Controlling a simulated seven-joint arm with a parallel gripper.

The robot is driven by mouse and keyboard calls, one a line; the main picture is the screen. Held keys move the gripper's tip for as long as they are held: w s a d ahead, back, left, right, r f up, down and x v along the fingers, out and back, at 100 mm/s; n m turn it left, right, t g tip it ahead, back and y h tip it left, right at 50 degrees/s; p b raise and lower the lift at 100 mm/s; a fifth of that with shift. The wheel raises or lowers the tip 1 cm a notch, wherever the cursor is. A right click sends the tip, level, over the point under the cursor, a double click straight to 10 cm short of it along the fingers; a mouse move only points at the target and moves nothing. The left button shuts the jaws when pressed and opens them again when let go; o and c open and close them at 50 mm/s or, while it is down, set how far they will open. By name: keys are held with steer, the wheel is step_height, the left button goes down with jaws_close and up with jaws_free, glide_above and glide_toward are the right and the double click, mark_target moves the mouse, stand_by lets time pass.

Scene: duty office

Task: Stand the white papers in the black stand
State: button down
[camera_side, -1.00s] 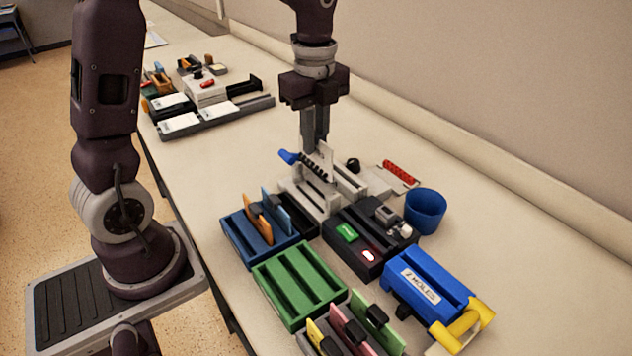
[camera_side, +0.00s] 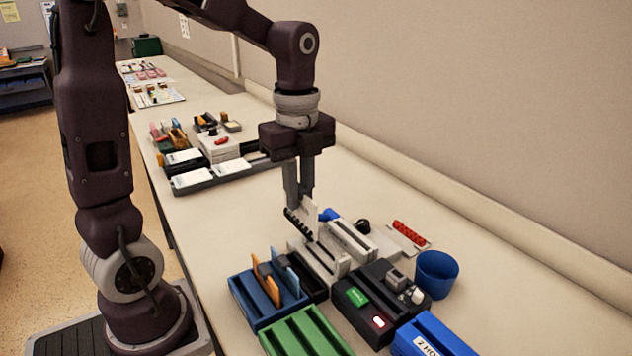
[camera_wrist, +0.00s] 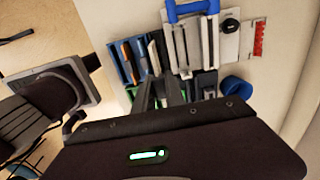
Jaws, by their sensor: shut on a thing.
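My gripper (camera_side: 299,196) points down and is shut on the white papers (camera_side: 311,216), a thin upright sheet bundle with a black toothed strip along its lower left edge. The papers are above the grey-white slotted stand (camera_side: 322,266), slightly toward its far left side. A small black stand (camera_side: 314,286) sits between that grey-white stand and the blue stand (camera_side: 255,305). Its slot is mostly hidden by the boards in front. In the wrist view my fingers show dark (camera_wrist: 163,92), and I cannot make out the papers clearly there.
The blue stand holds orange and light-blue boards. A black box (camera_side: 366,313) with green and red parts, a green stand (camera_side: 302,335) and a blue cup (camera_side: 437,274) stand close by. A blue handle (camera_side: 329,214) is behind the papers.

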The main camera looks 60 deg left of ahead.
mark_target(300, 213)
steer(key=shift+f, duration=6.8)
steer(key=c, duration=1.3)
jaws_free()
steer(key=shift+r, duration=4.5)
steer(key=s+d+r+n+t, duration=0.2)
steer(key=s+n, duration=0.2)
steer(key=n, duration=0.2)
steer(key=s+d+r+n+t, duration=0.1)
steer(key=s+d+r+n, duration=0.1)
steer(key=s+n, duration=0.3)
steer(key=s+d+r+n+t, duration=0.2)
steer(key=s+r+n, duration=0.2)
steer(key=n, duration=0.3)
steer(key=shift+s+d+r+t, duration=0.1)
steer(key=shift+s+r+t, duration=0.1)
steer(key=shift+t, duration=0.1)
